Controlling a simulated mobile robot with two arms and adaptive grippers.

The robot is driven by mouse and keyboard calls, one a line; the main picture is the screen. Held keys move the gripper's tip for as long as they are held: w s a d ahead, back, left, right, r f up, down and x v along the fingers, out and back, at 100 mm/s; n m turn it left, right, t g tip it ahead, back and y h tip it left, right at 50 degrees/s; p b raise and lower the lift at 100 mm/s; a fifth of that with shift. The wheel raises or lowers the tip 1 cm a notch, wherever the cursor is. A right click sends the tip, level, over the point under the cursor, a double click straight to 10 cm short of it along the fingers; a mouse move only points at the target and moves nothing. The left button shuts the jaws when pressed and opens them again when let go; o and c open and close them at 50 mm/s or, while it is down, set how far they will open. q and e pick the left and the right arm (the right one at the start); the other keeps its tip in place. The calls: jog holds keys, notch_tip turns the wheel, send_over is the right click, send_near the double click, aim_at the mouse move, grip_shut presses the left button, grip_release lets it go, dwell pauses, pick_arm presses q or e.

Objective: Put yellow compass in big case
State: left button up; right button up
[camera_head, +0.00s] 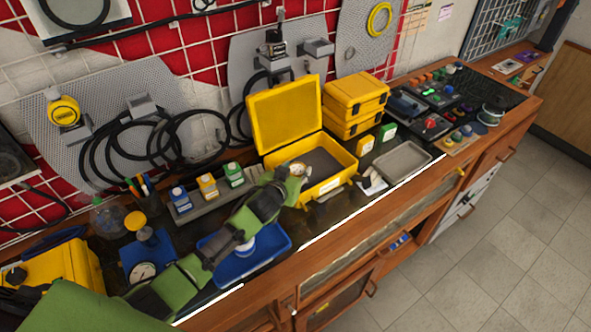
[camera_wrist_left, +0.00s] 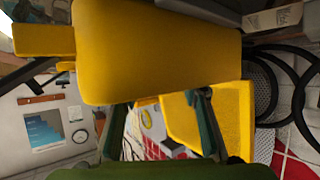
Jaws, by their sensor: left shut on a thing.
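The big yellow case (camera_head: 335,184) stands open on the bench in the head view, its lid (camera_head: 283,112) raised at the back and dark grey lining inside. My left gripper (camera_head: 300,172) is over the left end of its opening, shut on a small round thing with a pale face, seemingly the compass (camera_head: 297,169). The fingers partly hide it, and its height above the lining is unclear. In the left wrist view, the left gripper's fingers (camera_wrist_left: 160,130) show below a large close yellow surface (camera_wrist_left: 160,50); I cannot tell what that surface belongs to. My right gripper is not in view.
Smaller yellow cases (camera_head: 355,100) are stacked behind right. A grey tray (camera_head: 402,160) lies to the right. Under my left arm is a blue tray (camera_head: 272,240). Colored bottles (camera_head: 207,186) stand left of the case. Black cables (camera_head: 150,140) hang on the wall.

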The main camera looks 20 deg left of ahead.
pick_arm(q)
jog(key=shift+f, duration=0.3)
jog(key=shift+s, duration=0.1)
jog(key=o, duration=0.9)
jog(key=shift+o, duration=1.1)
jog(key=shift+f, duration=0.15)
